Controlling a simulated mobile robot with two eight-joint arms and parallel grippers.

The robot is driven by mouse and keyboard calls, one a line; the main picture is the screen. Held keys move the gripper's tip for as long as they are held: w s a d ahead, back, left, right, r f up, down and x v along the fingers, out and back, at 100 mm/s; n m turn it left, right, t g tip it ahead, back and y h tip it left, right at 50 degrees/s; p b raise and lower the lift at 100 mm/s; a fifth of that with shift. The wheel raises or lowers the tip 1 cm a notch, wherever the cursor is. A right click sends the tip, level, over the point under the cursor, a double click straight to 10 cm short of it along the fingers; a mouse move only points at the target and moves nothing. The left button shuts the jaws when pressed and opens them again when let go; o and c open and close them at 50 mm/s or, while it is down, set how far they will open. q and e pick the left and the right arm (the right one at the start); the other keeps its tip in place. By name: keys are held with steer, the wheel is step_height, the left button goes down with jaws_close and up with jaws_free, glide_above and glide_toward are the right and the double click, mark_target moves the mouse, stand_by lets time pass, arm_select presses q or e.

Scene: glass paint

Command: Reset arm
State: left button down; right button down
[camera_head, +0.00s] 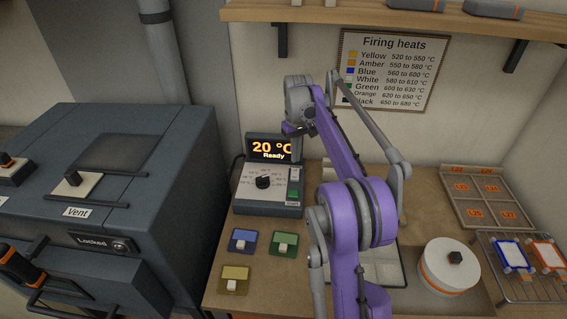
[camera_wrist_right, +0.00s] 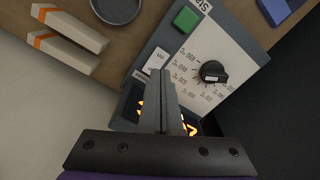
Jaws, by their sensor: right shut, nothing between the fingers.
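My right arm (camera_head: 345,215) is purple and grey and rises through the middle of the head view. Its gripper (camera_head: 297,158) is small there, in front of the right edge of the lit display, which reads 20 °C Ready. In the right wrist view the gripper (camera_wrist_right: 168,82) has its fingers together with nothing between them. Behind them is the controller (camera_wrist_right: 185,58) with its black dial and green button. The controller (camera_head: 266,190) also shows in the head view. I cannot tell whether the fingers touch it. My left gripper is not in view.
A dark kiln (camera_head: 110,160) marked Locked stands at the left. Blue (camera_head: 243,240), green (camera_head: 283,244) and yellow (camera_head: 234,280) pads lie in front of the controller. A white turntable (camera_head: 448,268), a rack (camera_head: 525,285) and a sectioned tray (camera_head: 485,205) are at the right. A shelf (camera_head: 400,20) hangs above.

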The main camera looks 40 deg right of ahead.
steer(key=s+a+r+n+t, duration=0.1)
steer(key=s+a, duration=0.3)
steer(key=a, duration=0.4)
steer(key=s+a+r+t, duration=0.1)
steer(key=s+a+t, duration=0.1)
steer(key=s+a, duration=0.4)
steer(key=s+a+f+t, duration=0.1)
steer(key=s+a+f, duration=0.2)
steer(key=s+a, duration=0.1)
steer(key=s+a+f+t, duration=0.1)
steer(key=s+a+f, duration=0.2)
steer(key=s, duration=0.3)
steer(key=s+a+f+n+t, duration=0.1)
steer(key=s+a+f, duration=0.2)
steer(key=s+a, duration=0.2)
steer(key=shift+s+a+f, duration=0.2)
steer(key=shift+s+a, duration=0.2)
steer(key=shift+s, duration=0.1)
